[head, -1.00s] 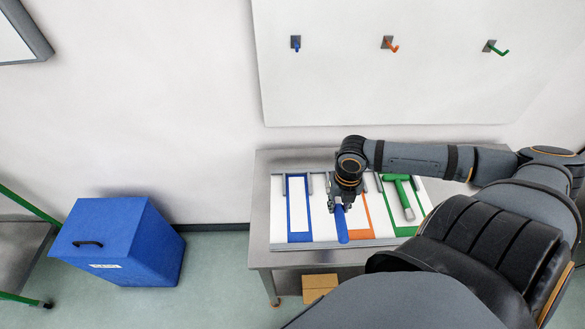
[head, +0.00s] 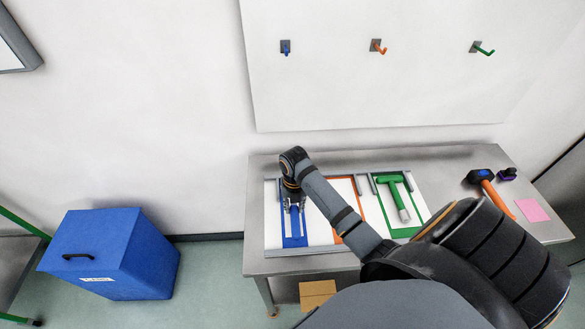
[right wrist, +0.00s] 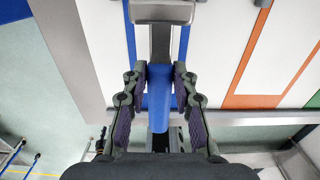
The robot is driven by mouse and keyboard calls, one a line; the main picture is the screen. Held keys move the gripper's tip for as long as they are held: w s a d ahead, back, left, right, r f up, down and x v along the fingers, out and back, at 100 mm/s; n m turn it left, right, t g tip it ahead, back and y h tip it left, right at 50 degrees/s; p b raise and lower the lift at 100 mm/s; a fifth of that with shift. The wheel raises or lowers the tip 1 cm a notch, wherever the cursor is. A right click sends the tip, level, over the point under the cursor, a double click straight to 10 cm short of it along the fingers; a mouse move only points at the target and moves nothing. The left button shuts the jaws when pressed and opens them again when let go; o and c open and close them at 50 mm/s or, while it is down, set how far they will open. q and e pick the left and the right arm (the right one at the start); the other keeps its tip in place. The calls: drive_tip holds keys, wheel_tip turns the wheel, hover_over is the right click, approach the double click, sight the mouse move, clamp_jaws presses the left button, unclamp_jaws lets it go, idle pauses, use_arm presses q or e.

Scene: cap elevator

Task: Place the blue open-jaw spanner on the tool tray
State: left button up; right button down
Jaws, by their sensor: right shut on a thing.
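My right gripper (head: 294,204) is over the blue-outlined slot at the left end of the white tool tray (head: 322,236). It is shut on the blue handle of the spanner (right wrist: 158,95), which shows between the fingers in the right wrist view. The spanner's grey metal part extends away from the fingers, between the lines of the blue outline (right wrist: 131,45). In the head view the gripper and wrist hide much of the spanner. I cannot tell whether it touches the tray. My left gripper is not in view.
A green tool (head: 393,188) lies in the green-outlined slot. My arm partly covers the orange-outlined slot (head: 340,186). An orange-handled hammer (head: 490,185) and a pink note (head: 532,210) lie on the metal table (head: 448,160). A blue bin (head: 108,255) stands at left.

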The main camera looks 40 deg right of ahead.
sight(293, 211)
drive_tip(key=shift+w+f, duration=0.2)
drive_tip(key=shift+f, duration=0.05)
wheel_tip(293, 211, down, 2)
drive_tip(key=shift+f+p, duration=0.2)
drive_tip(key=shift+p, duration=0.8)
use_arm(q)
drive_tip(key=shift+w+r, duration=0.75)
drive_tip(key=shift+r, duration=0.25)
use_arm(e)
drive_tip(key=shift+f, duration=0.45)
drive_tip(key=c, duration=1.1)
unclamp_jaws()
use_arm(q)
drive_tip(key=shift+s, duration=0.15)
use_arm(e)
drive_tip(key=shift+o, duration=0.2)
